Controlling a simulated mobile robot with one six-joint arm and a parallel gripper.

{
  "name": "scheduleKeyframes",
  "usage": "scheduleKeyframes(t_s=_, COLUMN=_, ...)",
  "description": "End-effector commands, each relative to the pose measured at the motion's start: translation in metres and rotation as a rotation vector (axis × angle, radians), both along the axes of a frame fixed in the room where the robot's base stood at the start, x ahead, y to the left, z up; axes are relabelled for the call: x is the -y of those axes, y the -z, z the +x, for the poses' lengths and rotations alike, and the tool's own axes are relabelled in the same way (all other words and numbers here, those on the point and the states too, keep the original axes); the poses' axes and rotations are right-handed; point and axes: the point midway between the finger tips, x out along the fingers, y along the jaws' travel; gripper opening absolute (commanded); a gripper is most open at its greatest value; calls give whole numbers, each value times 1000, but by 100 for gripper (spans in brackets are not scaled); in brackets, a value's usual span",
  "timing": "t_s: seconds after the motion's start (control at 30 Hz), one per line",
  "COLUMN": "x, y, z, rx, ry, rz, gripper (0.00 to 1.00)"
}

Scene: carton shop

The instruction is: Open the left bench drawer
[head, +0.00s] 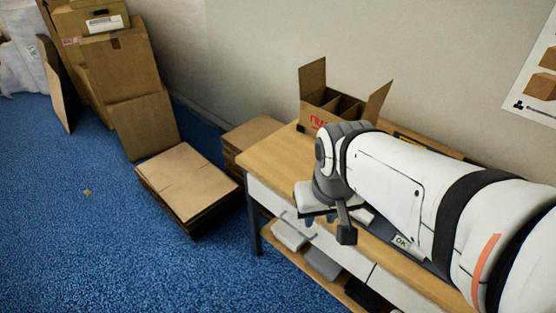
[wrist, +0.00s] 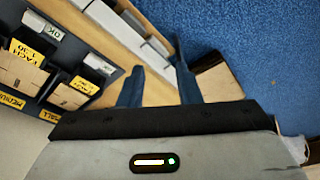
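The wooden bench (head: 272,157) stands against the wall, with white drawer fronts along its front side. The left drawer front (head: 268,200) looks flush with the bench, so the drawer appears shut. My gripper (head: 320,217) is in front of and above this drawer front, pointing down. In the wrist view, my gripper (wrist: 157,72) has its two dark blue fingers apart with nothing between them. Contact with the handle cannot be told.
A right drawer front (head: 400,293) lies farther along the bench. A divided open carton (head: 318,112) stands on top. Flat cardboard (head: 187,182) is stacked on the floor to the left. In the wrist view, a dark labelled organiser (wrist: 60,50) is on the bench.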

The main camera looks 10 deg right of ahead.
Motion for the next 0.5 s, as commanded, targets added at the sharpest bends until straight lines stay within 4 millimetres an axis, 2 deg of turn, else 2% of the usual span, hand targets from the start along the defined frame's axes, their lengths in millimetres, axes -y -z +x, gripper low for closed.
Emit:
scheduleKeyframes(t_s=0.17, x=2, y=16, z=16, rx=-15, ry=-34, rz=-24, gripper=31)
scheduleKeyframes(t_s=0.2, x=18, y=25, z=24, rx=-24, ry=-56, rz=-36, gripper=31)
scheduleKeyframes(t_s=0.27, x=23, y=40, z=38, rx=-36, ry=-92, rz=-59, gripper=31)
scheduleKeyframes(t_s=0.37, x=26, y=73, z=68, rx=-59, ry=-171, rz=-104, gripper=31)
scheduleKeyframes(t_s=0.5, x=27, y=127, z=110, rx=-91, ry=-298, rz=-162, gripper=31)
